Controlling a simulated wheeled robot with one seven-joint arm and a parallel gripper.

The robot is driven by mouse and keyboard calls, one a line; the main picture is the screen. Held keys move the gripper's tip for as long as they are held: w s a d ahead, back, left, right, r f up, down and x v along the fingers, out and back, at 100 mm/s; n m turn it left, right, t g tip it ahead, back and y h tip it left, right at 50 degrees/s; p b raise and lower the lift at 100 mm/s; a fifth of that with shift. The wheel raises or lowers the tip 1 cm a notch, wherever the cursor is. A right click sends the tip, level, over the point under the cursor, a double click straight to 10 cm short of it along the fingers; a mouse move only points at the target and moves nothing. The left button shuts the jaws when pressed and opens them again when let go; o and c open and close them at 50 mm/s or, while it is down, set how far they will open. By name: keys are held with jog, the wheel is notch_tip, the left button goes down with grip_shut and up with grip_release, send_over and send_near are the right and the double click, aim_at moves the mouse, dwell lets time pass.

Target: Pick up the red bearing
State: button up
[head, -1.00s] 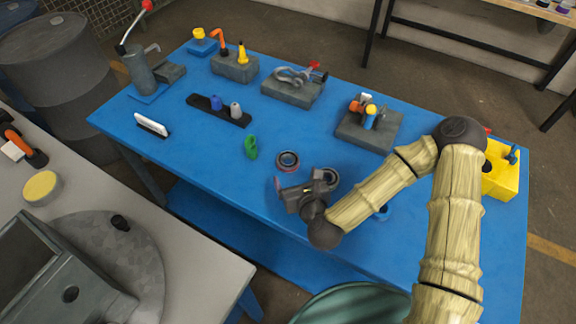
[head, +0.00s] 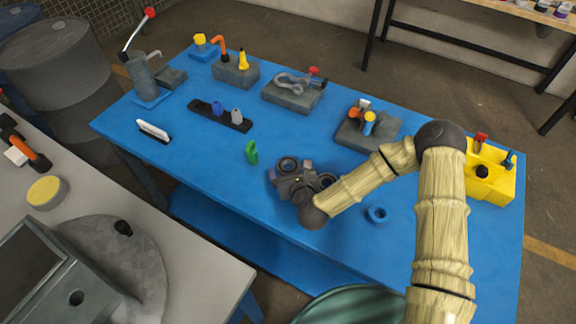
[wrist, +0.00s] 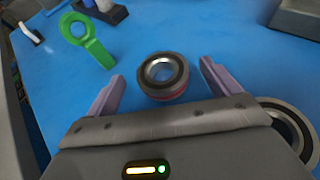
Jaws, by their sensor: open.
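The red bearing (wrist: 162,76) is a ring with a silver inner race, a dark face and a red outer edge, lying flat on the blue table. In the wrist view it sits between and just beyond the tips of my gripper (wrist: 160,80), which is open and empty. In the head view the bearing (head: 287,164) shows just past my gripper (head: 290,173), partly hidden by it. A second, similar bearing (wrist: 290,128) lies close by at the right in the wrist view, partly hidden by my gripper body.
A green part (head: 252,151) stands left of the bearing. A blue ring (head: 377,215) lies to the right. Grey blocks with tools (head: 292,95) line the back of the blue table (head: 215,165), and a yellow box (head: 490,185) stands at the right end.

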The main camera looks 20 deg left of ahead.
aim_at(287, 161)
jog(key=shift+p+x, duration=0.3)
jog(key=shift+x, duration=1.35)
jog(key=shift+f, duration=0.1)
jog(key=c, duration=1.3)
notch_tip(287, 161, up, 10)
jog(key=shift+r+b, duration=0.1)
jog(key=shift+b, duration=0.5)
jog(key=shift+w, duration=0.1)
